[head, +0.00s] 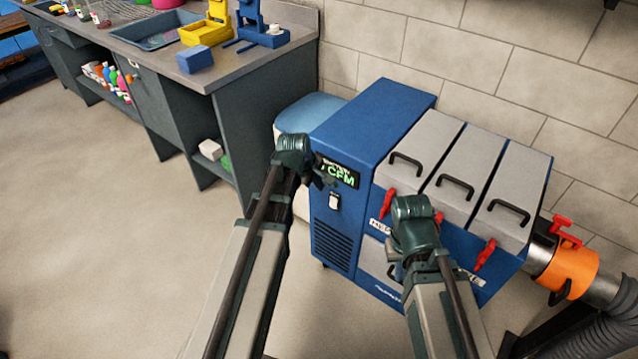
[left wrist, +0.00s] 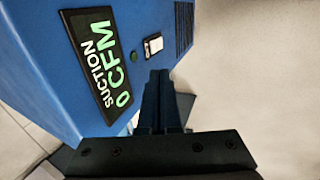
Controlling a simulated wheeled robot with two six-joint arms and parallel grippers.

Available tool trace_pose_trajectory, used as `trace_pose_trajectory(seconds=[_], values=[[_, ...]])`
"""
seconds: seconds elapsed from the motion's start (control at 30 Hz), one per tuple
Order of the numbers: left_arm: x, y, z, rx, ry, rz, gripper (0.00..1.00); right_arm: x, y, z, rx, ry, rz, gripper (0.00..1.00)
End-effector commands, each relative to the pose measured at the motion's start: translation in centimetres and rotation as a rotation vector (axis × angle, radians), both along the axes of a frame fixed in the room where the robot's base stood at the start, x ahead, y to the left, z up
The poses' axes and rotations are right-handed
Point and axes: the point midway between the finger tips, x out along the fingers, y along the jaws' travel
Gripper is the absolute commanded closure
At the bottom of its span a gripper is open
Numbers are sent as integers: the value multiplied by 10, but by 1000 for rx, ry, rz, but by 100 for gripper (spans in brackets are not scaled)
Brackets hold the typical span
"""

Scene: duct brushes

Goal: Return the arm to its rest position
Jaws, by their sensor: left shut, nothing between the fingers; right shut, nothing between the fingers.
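My left gripper (head: 322,178) is in front of the blue suction unit (head: 385,105), near its display (head: 337,170). In the left wrist view its two dark fingers (left wrist: 160,100) are together with nothing between them. That view shows the display (left wrist: 97,68) reading "SUCTION 0 CFM", with a white switch (left wrist: 153,45) and a green button beside it. My right gripper (head: 413,235) is in front of the unit's grey-lidded bays; its fingertips are mostly hidden by the wrist, and it appears shut and empty.
Three grey lids (head: 470,175) with black handles and red latches top the unit. An orange collar (head: 572,270) joins a grey hose (head: 608,325) at right. A workbench (head: 255,62) with trays and tools stands at upper left. The floor (head: 90,230) at left is clear.

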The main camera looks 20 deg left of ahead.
Motion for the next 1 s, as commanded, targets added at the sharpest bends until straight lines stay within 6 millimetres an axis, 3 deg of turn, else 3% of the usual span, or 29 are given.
trace_pose_trajectory(seconds=[0.37,0.47,0.57,0.7,1.0], values=[[0,-1,-1,2,0,-4,100,0,0,-1,0,0,0,100],[-10,-14,-3,31,15,-77,100,0,0,-1,0,0,0,100],[-40,-48,-9,118,58,-294,100,0,0,-1,0,0,0,100],[-98,-98,-17,271,141,-717,100,0,0,-1,0,0,0,100],[-190,-143,-20,469,279,-1396,100,0,0,-1,0,0,0,100]])
